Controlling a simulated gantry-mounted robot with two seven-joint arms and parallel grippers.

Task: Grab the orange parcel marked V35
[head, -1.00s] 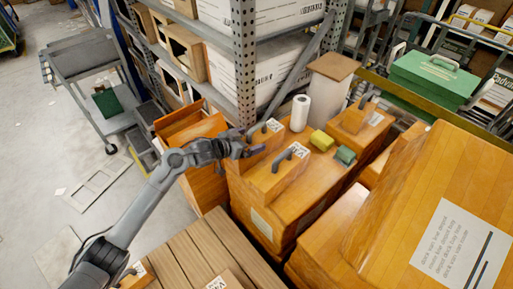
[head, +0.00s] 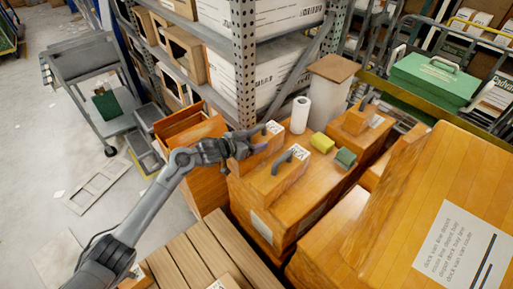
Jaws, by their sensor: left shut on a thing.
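The back-left parcel (head: 268,145) is beside my left gripper (head: 250,141). The front parcel (head: 276,183) is nearer to me, and another parcel (head: 352,122) stands at the right. Each has a small white label too small to read, so I cannot tell which is V35. My left gripper is shut on the back-left parcel, at its handle end; the exact contact is hard to see. My right gripper is not in view.
A white roll (head: 299,115), a yellow block (head: 322,142) and a green block (head: 345,158) share the crate top. A metal rack post (head: 244,65) rises close behind. A large labelled orange box (head: 440,190) fills the right. A grey cart (head: 85,62) stands at left.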

